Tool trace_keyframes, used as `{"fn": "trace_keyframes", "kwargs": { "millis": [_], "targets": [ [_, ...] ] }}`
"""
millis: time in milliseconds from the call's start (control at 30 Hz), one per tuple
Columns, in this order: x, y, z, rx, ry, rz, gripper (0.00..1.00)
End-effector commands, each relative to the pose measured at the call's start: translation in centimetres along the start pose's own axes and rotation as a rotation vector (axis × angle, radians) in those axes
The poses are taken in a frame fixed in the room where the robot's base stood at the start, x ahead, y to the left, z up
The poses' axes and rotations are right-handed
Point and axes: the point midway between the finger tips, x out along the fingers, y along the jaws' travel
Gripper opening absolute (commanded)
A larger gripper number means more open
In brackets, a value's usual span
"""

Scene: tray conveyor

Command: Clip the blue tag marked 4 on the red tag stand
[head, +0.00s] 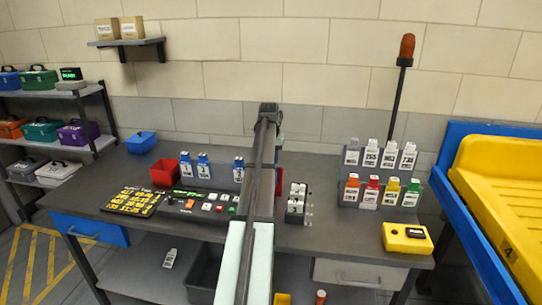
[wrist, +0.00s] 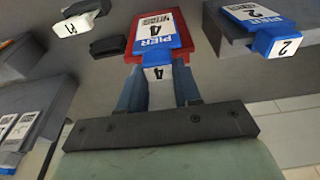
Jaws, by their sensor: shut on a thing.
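In the wrist view my gripper (wrist: 158,85) is shut on the white end of the blue tag marked 4 (wrist: 155,41), which reads PIER. The red tag stand (wrist: 184,14) shows as a red border behind and beside this tag. The tag overlaps it, but I cannot tell whether the two touch or whether the tag is clipped on.
Blue tag 2 (wrist: 262,38) sits on a grey block at right in the wrist view. A white tag (wrist: 76,24) and black piece (wrist: 108,45) lie left. In the head view, a red bin (head: 165,172), black keypad (head: 135,201) and button panel (head: 201,205) stand left; colored tags (head: 370,190) stand right.

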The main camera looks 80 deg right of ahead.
Motion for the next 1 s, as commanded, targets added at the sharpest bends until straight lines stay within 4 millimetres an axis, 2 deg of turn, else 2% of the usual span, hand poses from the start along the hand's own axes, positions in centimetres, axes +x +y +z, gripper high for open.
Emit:
{"fn": "trace_keyframes", "kwargs": {
  "millis": [367, 400, 700, 1000],
  "targets": [
    [0.15, 0.0, 0.03, 0.0, 0.0, 0.0, 0.0],
    [0.15, 0.0, 0.03, 0.0, 0.0, 0.0, 0.36],
    [0.15, 0.0, 0.03, 0.0, 0.0, 0.0, 0.63],
    [-0.12, 0.0, 0.02, 0.0, 0.0, 0.0, 0.63]
  ]
}}
